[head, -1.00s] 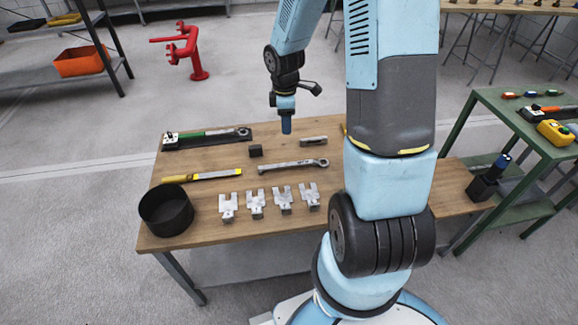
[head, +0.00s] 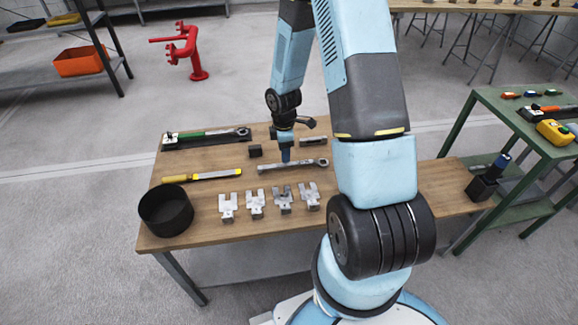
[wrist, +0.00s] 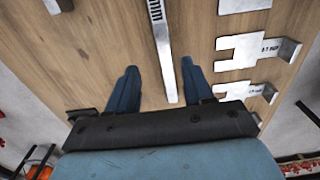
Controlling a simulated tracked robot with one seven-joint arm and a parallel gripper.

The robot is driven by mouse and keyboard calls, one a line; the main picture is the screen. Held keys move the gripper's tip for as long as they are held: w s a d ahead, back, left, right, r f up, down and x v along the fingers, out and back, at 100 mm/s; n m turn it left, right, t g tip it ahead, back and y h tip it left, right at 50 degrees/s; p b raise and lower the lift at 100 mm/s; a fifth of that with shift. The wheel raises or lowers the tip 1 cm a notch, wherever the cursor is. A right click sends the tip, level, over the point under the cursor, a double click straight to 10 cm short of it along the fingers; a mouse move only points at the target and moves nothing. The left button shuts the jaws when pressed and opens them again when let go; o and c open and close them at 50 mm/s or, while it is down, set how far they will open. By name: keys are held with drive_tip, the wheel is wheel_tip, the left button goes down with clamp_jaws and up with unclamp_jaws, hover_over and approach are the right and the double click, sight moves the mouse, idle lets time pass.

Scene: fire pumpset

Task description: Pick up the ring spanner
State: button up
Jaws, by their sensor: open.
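The ring spanner (head: 306,163) is a grey metal tool lying across the middle of the wooden table, its ring end to the right in the head view. In the wrist view its pale, lettered shaft (wrist: 161,45) runs between my two fingers; the ring end is out of that view. My gripper (head: 286,158) points down at the shaft, left of its middle, in the head view. In the wrist view my gripper (wrist: 160,76) is open, with a blue finger on each side of the shaft and gaps to both. I cannot tell the exact height of the fingertips over the table.
Several notched metal plates (head: 255,205) stand in a row just in front of the spanner. A black round container (head: 166,210), a yellow-marked tool (head: 202,175), a dark block (head: 255,151) and a dark tray (head: 180,144) with a green-handled tool share the table.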

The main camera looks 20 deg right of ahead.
sight(294, 166)
drive_tip(key=shift+s+a+f, duration=0.1)
drive_tip(key=shift+a+f, duration=0.05)
drive_tip(key=shift+f, duration=0.6)
drive_tip(key=shift+s+a+f, duration=0.1)
drive_tip(key=shift+a+f, duration=0.05)
drive_tip(key=shift+f, duration=0.65)
drive_tip(key=shift+s+a+f, duration=0.1)
drive_tip(key=shift+a+f, duration=0.05)
drive_tip(key=shift+f, duration=0.6)
drive_tip(key=shift+w+f, duration=0.1)
drive_tip(key=shift+f, duration=0.4)
clamp_jaws()
